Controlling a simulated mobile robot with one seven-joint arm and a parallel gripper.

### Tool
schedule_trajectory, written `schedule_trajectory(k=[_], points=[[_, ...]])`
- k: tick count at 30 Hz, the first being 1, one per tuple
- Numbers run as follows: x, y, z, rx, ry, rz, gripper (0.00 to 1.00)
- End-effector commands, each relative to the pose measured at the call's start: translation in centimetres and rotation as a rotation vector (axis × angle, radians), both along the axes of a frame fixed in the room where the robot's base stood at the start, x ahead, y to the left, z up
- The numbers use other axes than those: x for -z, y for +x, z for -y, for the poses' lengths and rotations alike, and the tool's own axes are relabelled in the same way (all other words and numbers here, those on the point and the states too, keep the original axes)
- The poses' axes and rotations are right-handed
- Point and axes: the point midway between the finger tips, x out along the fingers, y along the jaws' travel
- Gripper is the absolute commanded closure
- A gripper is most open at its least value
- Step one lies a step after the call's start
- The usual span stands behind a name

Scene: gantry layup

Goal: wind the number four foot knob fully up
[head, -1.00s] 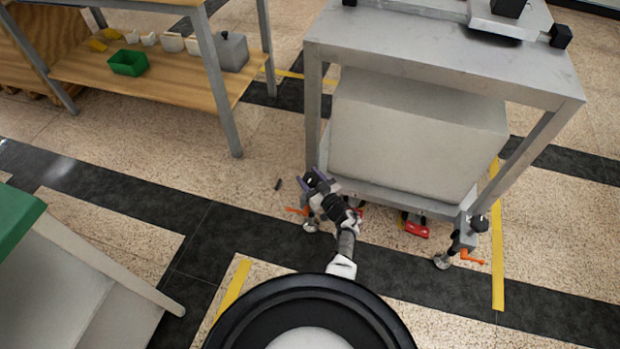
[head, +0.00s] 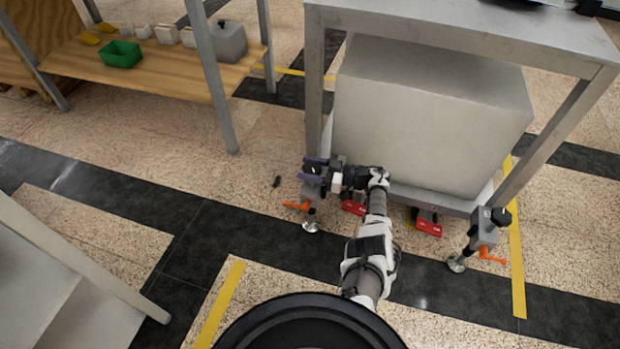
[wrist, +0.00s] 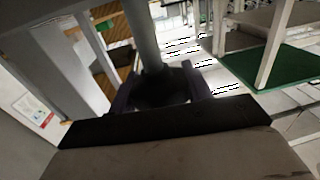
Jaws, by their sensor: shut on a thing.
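My gripper (head: 313,170) is at the near left foot of the grey frame. Its purple fingers are shut on the dark foot knob at the top of that foot. The knob (wrist: 163,92) shows as a dark round shape between the fingers in the wrist view; the fingers hide much of it. The foot below has an orange lever (head: 297,206) and a round metal pad (head: 310,226) on the floor. No number is readable on this foot. A second foot at the near right has a black knob (head: 501,217), an orange lever (head: 492,257) and a pad (head: 456,264).
A large grey box (head: 430,125) sits low inside the frame, close to my arm. Red parts (head: 429,226) show under it. A shelf (head: 165,85) with a green bin (head: 121,54) stands at the left. The floor left of the foot is mostly clear, with a small dark object (head: 276,181).

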Motion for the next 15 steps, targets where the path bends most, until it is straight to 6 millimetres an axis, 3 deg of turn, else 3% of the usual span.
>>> schedule_trajectory(k=[1,15], points=[[0.91,-0.01,0.07,-0.030,-0.002,0.001,0.74],[0.28,-0.18,-0.01,-0.185,0.000,-0.002,0.74]])
